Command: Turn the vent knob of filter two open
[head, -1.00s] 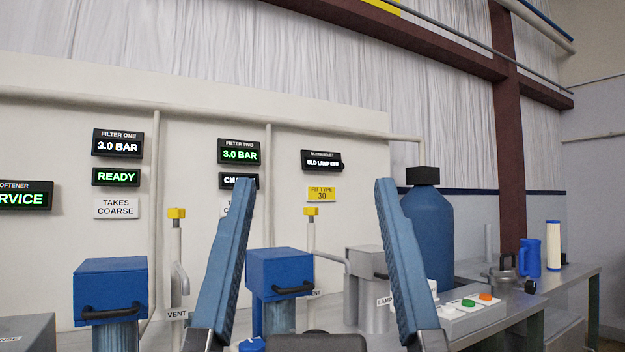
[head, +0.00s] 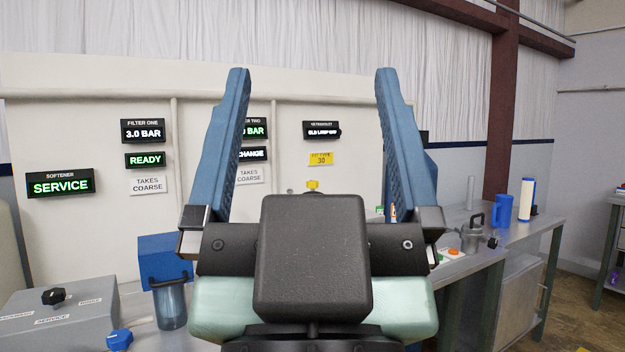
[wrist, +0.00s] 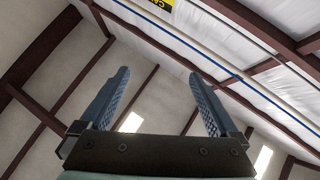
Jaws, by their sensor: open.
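The yellow vent knob (head: 312,185) in filter two's column shows in the head view just above my gripper's dark body; its pipe below is hidden. Filter two's housing and VENT label are hidden behind my gripper. My gripper (head: 312,75) is open and empty, its two blue fingers pointing up, between the head camera and the panel. The knob shows between the fingers in the picture, but they are not touching it. Filter two's display (head: 258,131) is partly covered by the left finger; below it a sign (head: 254,154) reads CHANGE. The wrist view shows only my open gripper (wrist: 158,74) against the ceiling.
Filter one's blue housing (head: 165,258) stands left of my gripper. The grey softener box (head: 60,312) with a black knob (head: 53,296) is at lower left, a blue knob (head: 120,339) near it.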

